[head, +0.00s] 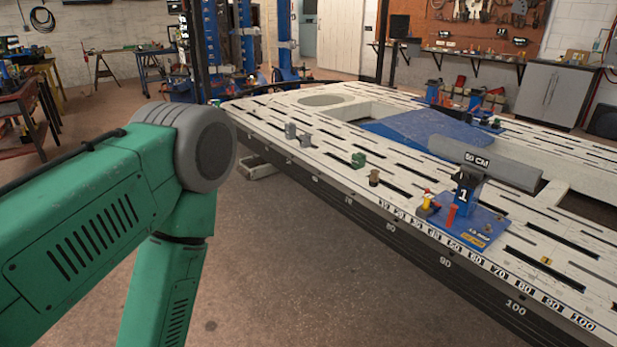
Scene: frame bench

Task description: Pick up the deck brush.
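I cannot make out a deck brush in the head view. My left arm comes in from the left, and its forearm runs down out of the bottom edge, so my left gripper is out of view. My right arm and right gripper do not show.
A long white slotted frame bench (330,140) with a dark ruled side fills the right. On it stand a blue measuring fixture (470,205), small clamps and a blue ramp (430,130). A red workbench (25,110) is at far left. The concrete floor (290,270) before the bench is clear.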

